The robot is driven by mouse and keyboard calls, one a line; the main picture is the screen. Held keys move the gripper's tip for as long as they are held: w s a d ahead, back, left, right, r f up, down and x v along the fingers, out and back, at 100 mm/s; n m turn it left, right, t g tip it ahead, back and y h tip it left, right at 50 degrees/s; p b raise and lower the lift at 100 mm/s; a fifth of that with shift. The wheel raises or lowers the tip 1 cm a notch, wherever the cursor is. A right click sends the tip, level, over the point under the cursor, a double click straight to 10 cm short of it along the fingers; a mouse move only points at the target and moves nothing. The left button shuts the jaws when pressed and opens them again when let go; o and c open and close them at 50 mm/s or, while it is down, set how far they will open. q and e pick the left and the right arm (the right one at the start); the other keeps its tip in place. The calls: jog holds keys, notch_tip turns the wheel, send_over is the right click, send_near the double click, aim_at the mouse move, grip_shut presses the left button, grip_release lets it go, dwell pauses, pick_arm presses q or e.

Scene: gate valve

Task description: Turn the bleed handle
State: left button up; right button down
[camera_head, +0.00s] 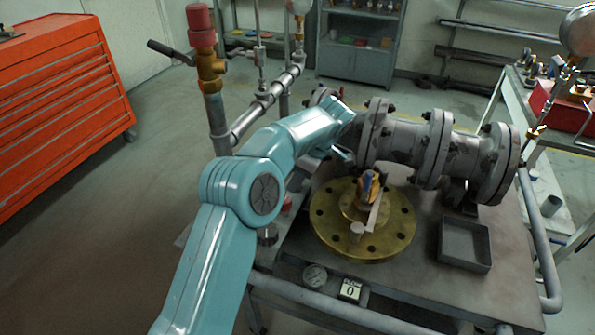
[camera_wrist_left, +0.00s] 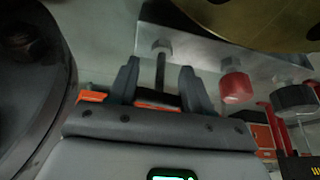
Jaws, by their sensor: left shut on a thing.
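In the head view my left arm reaches over the bench to the near side of the flanged valve body (camera_head: 405,140). Its gripper is mostly hidden there behind my arm. In the left wrist view my left gripper (camera_wrist_left: 160,80) has its two dark fingers on either side of a thin dark rod (camera_wrist_left: 160,68), which seems to be the bleed handle. It is shut on it, though the contact itself is hard to see. My right gripper is not in view.
A brass flange (camera_head: 330,232) lies on the bench (camera_head: 420,285), with an empty dark tray (camera_head: 465,245) to its right. The wrist view shows a red knob (camera_wrist_left: 236,86) and a dark knob (camera_wrist_left: 293,97) beside the gripper. A red tool chest (camera_head: 50,110) stands left.

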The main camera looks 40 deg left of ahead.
pick_arm(q)
jog(key=shift+d+n, duration=0.15)
jog(key=shift+n, duration=0.15)
dwell(0.4)
jog(key=o, duration=1)
jog(key=shift+w, duration=0.1)
jog(key=shift+r, duration=0.15)
jog(key=p+v, duration=0.4)
jog(key=v, duration=0.4)
jog(key=p+v, duration=0.5)
jog(key=v, duration=0.3)
jog(key=shift+w+d, duration=0.1)
jog(key=shift+w, duration=0.15)
